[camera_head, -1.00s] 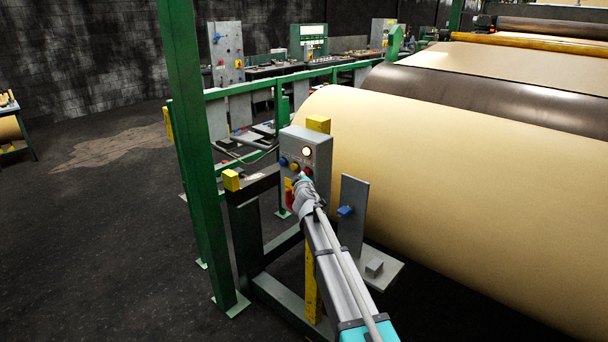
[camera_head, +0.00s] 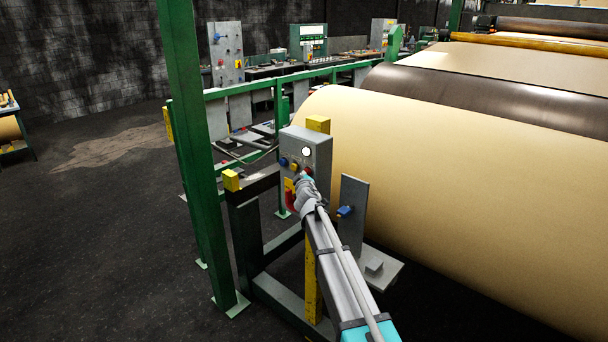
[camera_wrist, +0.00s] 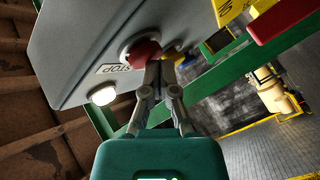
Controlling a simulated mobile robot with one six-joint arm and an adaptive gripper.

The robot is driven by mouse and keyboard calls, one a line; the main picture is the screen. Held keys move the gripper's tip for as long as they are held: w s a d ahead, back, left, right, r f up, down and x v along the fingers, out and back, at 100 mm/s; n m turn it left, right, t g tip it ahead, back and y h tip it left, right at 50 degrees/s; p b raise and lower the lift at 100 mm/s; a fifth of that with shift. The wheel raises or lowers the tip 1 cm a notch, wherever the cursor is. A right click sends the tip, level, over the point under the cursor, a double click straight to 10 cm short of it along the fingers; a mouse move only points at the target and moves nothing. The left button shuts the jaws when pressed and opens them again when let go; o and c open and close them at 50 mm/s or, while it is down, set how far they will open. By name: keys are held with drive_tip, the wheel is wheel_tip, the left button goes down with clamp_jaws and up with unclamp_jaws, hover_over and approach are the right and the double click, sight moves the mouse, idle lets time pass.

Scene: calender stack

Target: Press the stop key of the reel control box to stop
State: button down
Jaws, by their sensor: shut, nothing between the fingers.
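The reel control box (camera_head: 318,150) is a grey box on a post beside the big tan reel. Its front has a blue key (camera_head: 283,162), a yellow key (camera_head: 294,166), a red key near my fingertips and a bright white lamp (camera_head: 306,152). In the wrist view, the red stop key (camera_wrist: 142,52) sits beside a STOP label (camera_wrist: 120,69), and the lamp (camera_wrist: 103,95) glows white. My gripper (camera_wrist: 158,68) is shut and empty. Its fingertips meet the edge of the stop key and appear to touch it; the exact contact is partly hidden.
The tan reel (camera_head: 450,190) fills the right side. A green post (camera_head: 190,150) and rail stand left of the box. A grey upright plate (camera_head: 353,215) with a blue knob is close to the right of my arm. The dark floor at left is open.

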idle(0.6)
drive_tip(key=shift+s+a, duration=0.55)
drive_tip(key=shift+s, duration=0.15)
drive_tip(key=shift+s+a, duration=0.8)
drive_tip(key=shift+s, duration=0.2)
drive_tip(key=shift+s+a, duration=0.75)
drive_tip(key=shift+s, duration=0.2)
drive_tip(key=shift+d, duration=0.1)
